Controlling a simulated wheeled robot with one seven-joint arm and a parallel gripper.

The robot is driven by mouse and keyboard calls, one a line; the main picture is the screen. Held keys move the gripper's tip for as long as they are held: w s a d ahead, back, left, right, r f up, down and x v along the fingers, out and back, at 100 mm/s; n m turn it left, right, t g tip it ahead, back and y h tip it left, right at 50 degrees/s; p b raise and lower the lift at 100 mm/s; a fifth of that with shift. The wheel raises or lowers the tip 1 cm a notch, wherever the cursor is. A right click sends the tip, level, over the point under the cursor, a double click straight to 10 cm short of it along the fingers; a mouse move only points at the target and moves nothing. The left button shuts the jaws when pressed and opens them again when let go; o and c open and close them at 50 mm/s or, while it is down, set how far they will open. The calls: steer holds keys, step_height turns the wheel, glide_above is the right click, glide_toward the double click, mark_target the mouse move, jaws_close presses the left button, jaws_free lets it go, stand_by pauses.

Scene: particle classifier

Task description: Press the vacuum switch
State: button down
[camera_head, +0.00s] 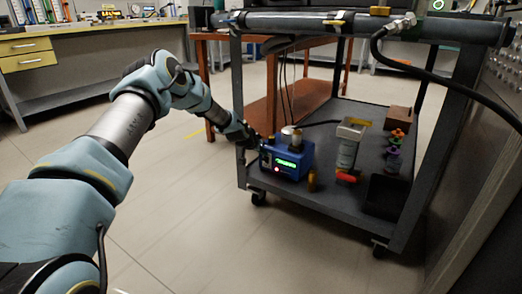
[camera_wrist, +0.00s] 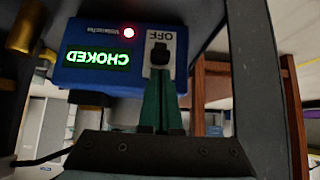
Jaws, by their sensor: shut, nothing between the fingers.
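The vacuum unit is a blue box (camera_head: 297,155) on the lower shelf of the cart, with a lit green display and a red light. In the wrist view the blue box (camera_wrist: 90,80) appears upside down, and its display reads CHOKED. The vacuum switch (camera_wrist: 159,54) is a black knob on a pale plate marked OFF, beside the display. My gripper (camera_wrist: 158,82) is shut and empty, its green fingers pointing at the plate just by the switch. I cannot tell whether the tips touch it. In the head view my gripper (camera_head: 254,142) is at the box's left side.
The grey cart (camera_head: 330,200) has a post close to my wrist and a pipe along its top. A grey canister (camera_head: 348,148), a brass cylinder (camera_head: 312,181) and a black tray (camera_head: 386,196) stand right of the box. The floor at left is clear.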

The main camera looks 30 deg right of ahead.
mark_target(264, 160)
steer(key=shift+f, duration=0.45)
steer(key=shift+f, duration=0.1)
step_height(264, 160, down, 3)
steer(key=shift+r+b, duration=0.15)
steer(key=shift+b, duration=0.5)
steer(key=shift+r, duration=0.1)
steer(key=w+d+r+p+v, duration=0.1)
steer(key=p+v, duration=0.5)
steer(key=v, duration=0.7)
steer(key=shift+d+r, duration=0.4)
steer(key=shift+r, duration=0.1)
